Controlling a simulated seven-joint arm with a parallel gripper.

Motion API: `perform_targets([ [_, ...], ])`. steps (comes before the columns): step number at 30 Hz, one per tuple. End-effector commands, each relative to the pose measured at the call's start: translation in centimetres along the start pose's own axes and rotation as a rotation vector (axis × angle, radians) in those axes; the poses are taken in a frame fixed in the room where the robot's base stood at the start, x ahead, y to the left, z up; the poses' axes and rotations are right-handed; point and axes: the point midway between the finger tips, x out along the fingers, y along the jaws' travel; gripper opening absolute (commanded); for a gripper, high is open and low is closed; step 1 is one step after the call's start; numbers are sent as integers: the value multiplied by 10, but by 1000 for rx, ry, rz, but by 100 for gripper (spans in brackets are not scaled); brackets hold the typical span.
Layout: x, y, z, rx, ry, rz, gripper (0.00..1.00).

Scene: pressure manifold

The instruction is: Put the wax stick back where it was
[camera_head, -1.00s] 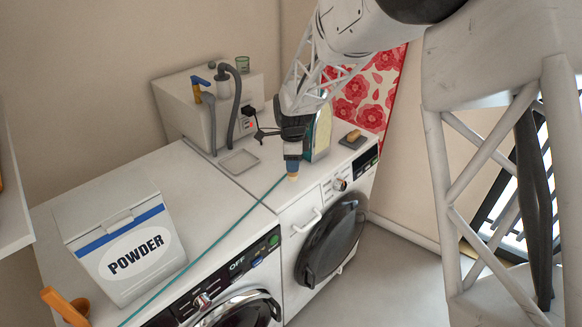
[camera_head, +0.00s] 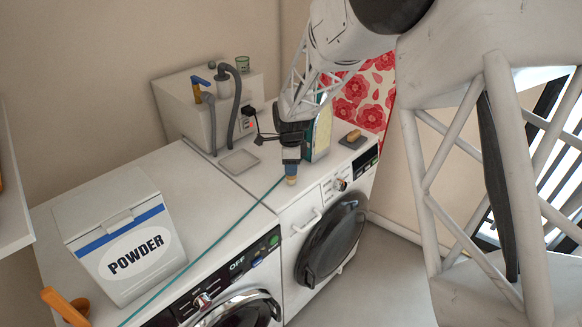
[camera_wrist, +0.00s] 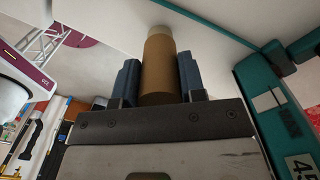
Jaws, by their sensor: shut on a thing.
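The wax stick is a tan-brown cylinder with a paler end. In the wrist view the wax stick (camera_wrist: 160,68) stands between the two blue fingers of my gripper (camera_wrist: 158,84), which is shut on it. In the head view my gripper (camera_head: 291,167) points down over the right washing machine's top, near its front left edge. The pale tip of the wax stick (camera_head: 291,181) shows just below the fingers. I cannot tell whether the tip touches the surface. A small shallow grey tray (camera_head: 240,162) lies to the left of my gripper and looks empty.
A tall teal-edged box (camera_head: 321,133) stands close behind my gripper. A dark dish (camera_head: 352,143) with a tan block is at right. A teal cord (camera_head: 215,240) crosses the machine tops. A powder box (camera_head: 118,240) stands at left; a white box with hoses (camera_head: 188,115) is behind.

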Motion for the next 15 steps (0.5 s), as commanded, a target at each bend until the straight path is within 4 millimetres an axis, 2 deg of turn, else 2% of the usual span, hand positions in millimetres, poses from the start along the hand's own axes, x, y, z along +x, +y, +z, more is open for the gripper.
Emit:
perform_targets([
  [15, 8, 0, 0, 0, 0, 0, 14],
])
